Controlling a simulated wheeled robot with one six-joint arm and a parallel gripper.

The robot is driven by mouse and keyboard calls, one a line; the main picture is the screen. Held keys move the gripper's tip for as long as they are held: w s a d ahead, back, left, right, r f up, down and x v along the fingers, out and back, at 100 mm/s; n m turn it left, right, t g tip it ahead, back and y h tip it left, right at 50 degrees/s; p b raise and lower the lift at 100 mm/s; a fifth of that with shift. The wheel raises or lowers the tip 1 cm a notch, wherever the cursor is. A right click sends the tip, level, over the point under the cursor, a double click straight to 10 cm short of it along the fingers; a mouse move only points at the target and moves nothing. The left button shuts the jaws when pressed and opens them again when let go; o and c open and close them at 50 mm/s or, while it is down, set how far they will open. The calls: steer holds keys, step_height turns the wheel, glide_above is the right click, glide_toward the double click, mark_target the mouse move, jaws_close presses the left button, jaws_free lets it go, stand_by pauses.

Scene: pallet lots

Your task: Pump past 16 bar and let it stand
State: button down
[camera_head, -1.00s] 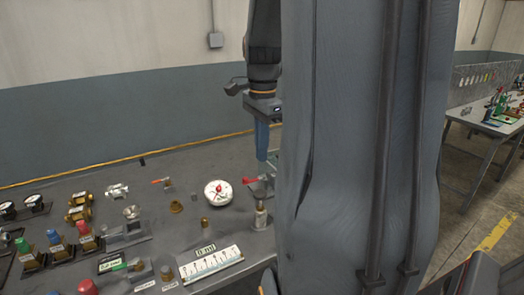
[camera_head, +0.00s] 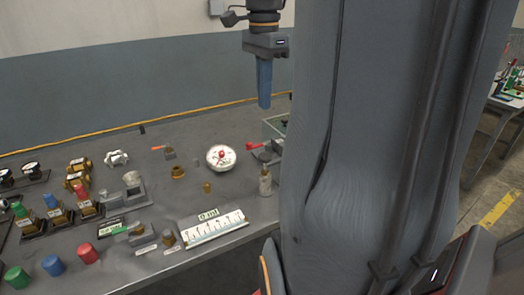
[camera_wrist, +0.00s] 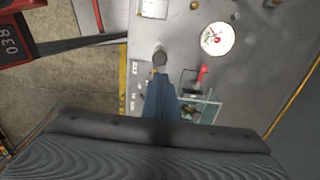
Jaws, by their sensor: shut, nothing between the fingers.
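A round white gauge (camera_head: 221,157) with a red pointer stands on the grey bench. It also shows in the wrist view (camera_wrist: 216,39); its reading is too small to make out. To its right is a red-handled fitting (camera_head: 256,146), also in the wrist view (camera_wrist: 203,72). In front of it stands a pale upright cylinder with a dark top (camera_head: 265,184); I cannot tell which part is the pump. My gripper (camera_head: 264,106) is shut and empty, pointing down above the bench behind the red handle. Its blue fingers also show in the wrist view (camera_wrist: 160,80).
A white scale plate (camera_head: 212,228) lies near the bench's front edge. Brass fittings (camera_head: 178,173) and several coloured knobs (camera_head: 88,254) fill the left side. A clear-sided tray (camera_head: 274,127) is partly hidden behind my arm. A second table (camera_head: 508,104) stands far right.

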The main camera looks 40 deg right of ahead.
mark_target(265, 156)
steer(key=shift+r, duration=0.1)
stand_by(0.3)
step_height(265, 156, down, 14)
steer(key=p, duration=0.2)
steer(key=shift+s+p, duration=0.1)
steer(key=shift+p, duration=0.25)
step_height(265, 156, down, 3)
steer(key=shift+f+b, duration=0.15)
steer(key=shift+b, duration=0.5)
steer(key=shift+f, duration=0.25)
steer(key=shift+s, duration=0.1)
